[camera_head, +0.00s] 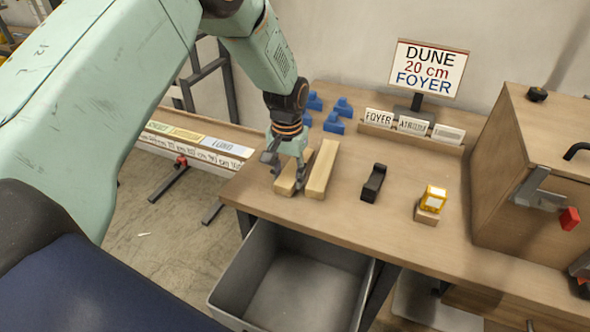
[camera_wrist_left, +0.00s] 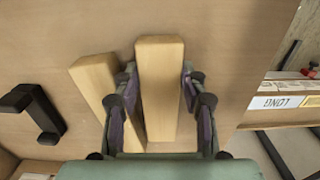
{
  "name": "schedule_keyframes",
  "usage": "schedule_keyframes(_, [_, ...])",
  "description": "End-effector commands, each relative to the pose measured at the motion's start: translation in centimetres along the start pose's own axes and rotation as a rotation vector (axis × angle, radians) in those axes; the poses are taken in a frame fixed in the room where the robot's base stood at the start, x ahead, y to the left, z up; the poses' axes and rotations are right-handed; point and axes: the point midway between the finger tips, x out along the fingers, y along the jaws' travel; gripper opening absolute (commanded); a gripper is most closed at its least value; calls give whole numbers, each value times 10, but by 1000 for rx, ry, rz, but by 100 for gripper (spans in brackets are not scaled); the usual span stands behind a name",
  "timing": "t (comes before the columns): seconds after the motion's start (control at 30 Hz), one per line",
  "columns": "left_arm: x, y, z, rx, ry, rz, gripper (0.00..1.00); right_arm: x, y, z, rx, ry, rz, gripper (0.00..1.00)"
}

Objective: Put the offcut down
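A pale wooden block, seemingly the offcut (camera_head: 286,187), is at the left end of the workbench (camera_head: 375,215). My left gripper (camera_head: 288,162) points down over it, with a finger on each side. My right gripper is not in view.
A black block-like tool (camera_head: 373,183) and a yellow device (camera_head: 433,198) stand to the right. Blue pieces (camera_head: 334,124) and a card rack (camera_head: 410,127) are behind. A wooden cabinet (camera_head: 530,170) stands far right. An open grey bin (camera_head: 285,285) is below the front edge.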

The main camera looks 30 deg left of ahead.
Motion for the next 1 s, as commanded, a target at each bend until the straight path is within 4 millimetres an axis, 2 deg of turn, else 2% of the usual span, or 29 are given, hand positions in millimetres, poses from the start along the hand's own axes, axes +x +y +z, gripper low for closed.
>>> schedule_keyframes(0.03, [0, 0, 0, 0, 0, 0, 27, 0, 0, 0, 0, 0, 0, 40])
schedule_keyframes(0.3, [0, 0, 0, 0, 0, 0, 4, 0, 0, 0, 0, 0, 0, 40])
schedule_keyframes(0.53, [-4, 0, 0, 0, 1, 0, 2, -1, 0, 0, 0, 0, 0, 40])
schedule_keyframes(0.67, [-23, 0, -1, 0, 4, 0, 2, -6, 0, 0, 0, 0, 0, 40])
schedule_keyframes(0.8, [-52, 0, -1, 0, 4, 0, 2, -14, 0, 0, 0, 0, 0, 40])
schedule_keyframes(1.0, [-86, 0, -1, 0, 2, 0, 2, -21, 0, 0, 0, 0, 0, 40])
